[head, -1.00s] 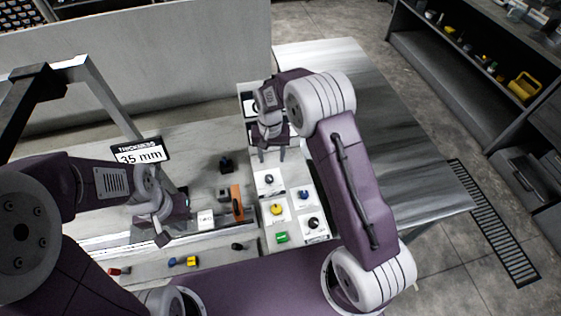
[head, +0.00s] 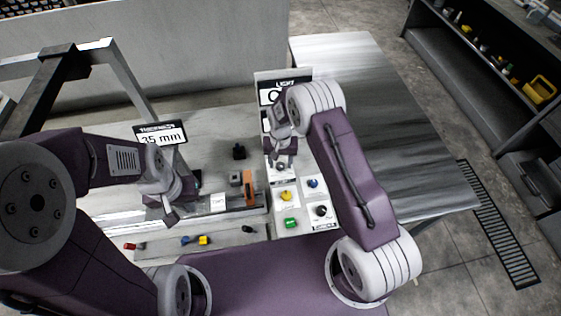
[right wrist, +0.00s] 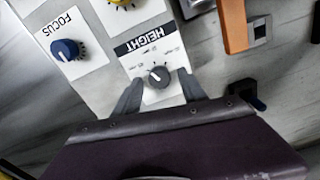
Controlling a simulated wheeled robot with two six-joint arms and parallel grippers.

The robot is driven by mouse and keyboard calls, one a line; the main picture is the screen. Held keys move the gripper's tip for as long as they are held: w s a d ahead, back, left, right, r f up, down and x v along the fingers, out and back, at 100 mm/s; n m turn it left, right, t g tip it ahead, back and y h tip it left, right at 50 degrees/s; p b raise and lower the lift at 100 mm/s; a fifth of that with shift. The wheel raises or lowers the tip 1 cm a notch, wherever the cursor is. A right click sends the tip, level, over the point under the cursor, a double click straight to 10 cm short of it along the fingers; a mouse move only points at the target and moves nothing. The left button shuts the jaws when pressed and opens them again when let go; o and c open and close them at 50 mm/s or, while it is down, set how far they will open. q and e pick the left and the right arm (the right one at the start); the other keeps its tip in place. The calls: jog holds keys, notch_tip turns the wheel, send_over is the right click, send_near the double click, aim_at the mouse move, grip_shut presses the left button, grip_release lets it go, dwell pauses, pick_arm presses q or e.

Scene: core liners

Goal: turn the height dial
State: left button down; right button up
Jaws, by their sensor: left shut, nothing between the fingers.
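My right gripper (right wrist: 160,82) is open, with one finger on each side of the dial. I cannot tell whether the fingertips touch the dial or the panel. In the head view my right gripper (head: 281,160) is over the top of the dial panel and mostly hides the height dial. My left gripper (head: 171,214) is shut and empty, low over the bench at the left.
The blue focus dial (right wrist: 65,49) is beside the height card. A yellow knob (head: 286,196), a black dial (head: 321,210) and a green button (head: 290,222) are lower on the panel. An orange block (head: 249,188) stands left of the panel. A thickness sign (head: 160,134) reads 35 mm.

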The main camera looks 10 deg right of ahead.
jog(key=shift+w, duration=0.1)
jog(key=c, duration=0.5)
grip_shut()
jog(key=shift+m, duration=0.4)
jog(key=m+b, duration=0.1)
jog(key=m, duration=0.2)
jog(key=m+b, duration=0.1)
jog(key=m, duration=0.2)
jog(key=shift+m, duration=0.3)
jog(key=m, duration=0.4)
jog(key=shift+d+b, duration=0.1)
jog(key=shift+b, duration=0.2)
jog(key=shift+r+m, duration=0.1)
jog(key=shift+m, duration=1.6)
